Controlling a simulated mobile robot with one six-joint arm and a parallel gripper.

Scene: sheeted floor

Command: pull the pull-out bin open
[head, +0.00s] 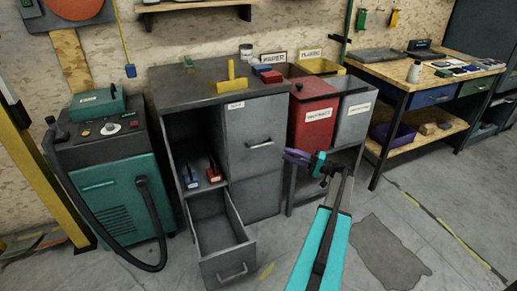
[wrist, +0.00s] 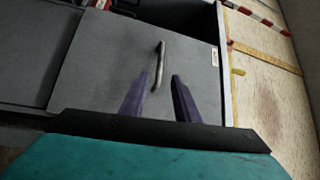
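The grey cabinet (head: 190,84) has a labelled upper-right front (head: 238,122) with a bar handle (head: 260,143); this looks like the pull-out bin, and it sits flush and closed. The same front (wrist: 100,60) fills much of the wrist view, turned on its side, with the handle (wrist: 158,68) ahead of the fingers. My gripper (head: 292,156) has purple fingers, also seen in the wrist view (wrist: 156,88). They are apart and empty, reaching toward the handle from the right. The handle lies in line with the gap; whether the tips reach around it I cannot tell.
A lower-left drawer (head: 222,240) stands pulled out and empty. Above it, an open shelf holds red and blue tools (head: 203,177). A red bin (head: 312,110) stands right of the cabinet, a teal machine (head: 105,165) left. The floor in front is mostly clear.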

